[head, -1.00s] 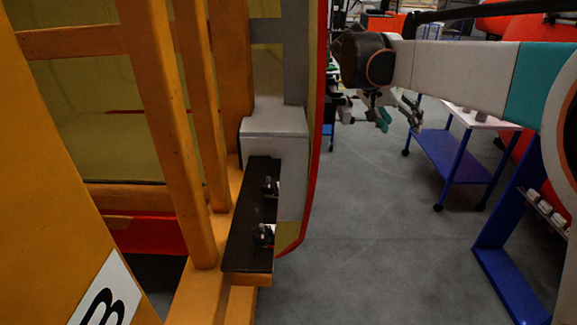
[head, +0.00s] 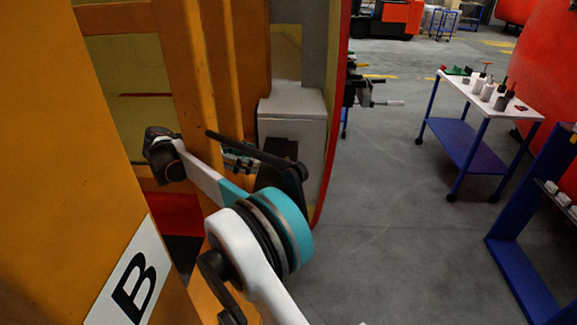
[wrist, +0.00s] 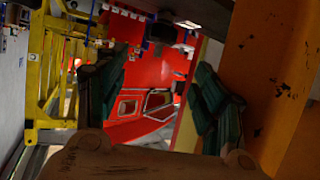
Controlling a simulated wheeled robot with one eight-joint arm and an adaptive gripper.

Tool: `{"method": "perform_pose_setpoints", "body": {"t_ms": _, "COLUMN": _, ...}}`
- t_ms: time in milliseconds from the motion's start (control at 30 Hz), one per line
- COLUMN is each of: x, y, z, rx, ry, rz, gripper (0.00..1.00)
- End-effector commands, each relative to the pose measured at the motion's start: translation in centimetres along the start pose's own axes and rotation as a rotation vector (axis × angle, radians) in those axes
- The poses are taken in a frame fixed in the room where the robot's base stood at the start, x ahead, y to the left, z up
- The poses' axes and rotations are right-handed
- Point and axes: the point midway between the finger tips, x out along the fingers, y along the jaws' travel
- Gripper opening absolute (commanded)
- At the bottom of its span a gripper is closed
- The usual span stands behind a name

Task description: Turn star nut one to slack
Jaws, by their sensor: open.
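My gripper (wrist: 162,62) is open in the wrist view, with one dark green finger at the left and one at the right. Nothing is between the fingers; red and yellow structures show well beyond them. In the head view my arm crosses in front of the orange frame and covers most of the black plate that carried the star nuts. A dark patch (head: 279,148) under the grey block (head: 292,112) may be the plate's far end. No star nut can be made out in either view, so the gripper's distance from star nut one cannot be told.
An orange post (head: 100,130) with a white B label (head: 135,280) stands close at the left. A white-topped trolley (head: 480,95) with several small items and a blue rack (head: 525,240) stand at the right. Grey floor (head: 390,220) is clear between.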

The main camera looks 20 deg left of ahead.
Motion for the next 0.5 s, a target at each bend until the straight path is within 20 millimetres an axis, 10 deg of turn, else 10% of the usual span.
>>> {"method": "perform_pose_setpoints", "body": {"t_ms": 500, "x": 6.8, "y": 0.1, "z": 0.6, "rx": 0.009, "ry": 0.005, "rz": 0.002, "gripper": 0.62}}
